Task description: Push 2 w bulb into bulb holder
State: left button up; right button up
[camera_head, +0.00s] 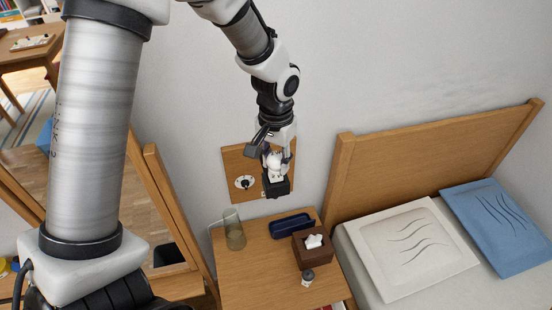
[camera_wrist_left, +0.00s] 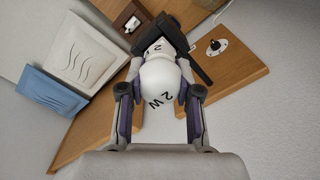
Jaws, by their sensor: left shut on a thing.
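My left gripper (camera_head: 277,160) is shut on a white bulb marked "2 W" in front of the wall. In the left wrist view the round bulb (camera_wrist_left: 164,86) sits between the two fingers (camera_wrist_left: 158,96). The black bulb holder (camera_head: 277,187) is on the wooden wall board (camera_head: 233,160), just below the bulb in the head view. In the left wrist view the holder (camera_wrist_left: 172,30) lies straight beyond the bulb, in line with it. The bulb covers the joint, so I cannot tell how deep it sits. My right gripper is out of view.
A switch (camera_head: 245,182) is on the board left of the holder. Below is a bedside table (camera_head: 255,285) with a glass jug (camera_head: 234,232), a dark blue tray (camera_head: 291,226), a tissue box (camera_head: 313,246) and a small jar (camera_head: 307,278). A bed headboard (camera_head: 430,150) is on the right.

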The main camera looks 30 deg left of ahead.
pick_arm(q)
jog(key=shift+p, duration=0.3)
jog(key=shift+f+b, duration=0.4)
jog(key=shift+f, duration=0.3)
dwell(0.6)
jog(key=o, duration=1.1)
jog(key=shift+c, duration=0.2)
notch_tip(320, 180, up, 12)
jog(key=shift+r, duration=0.1)
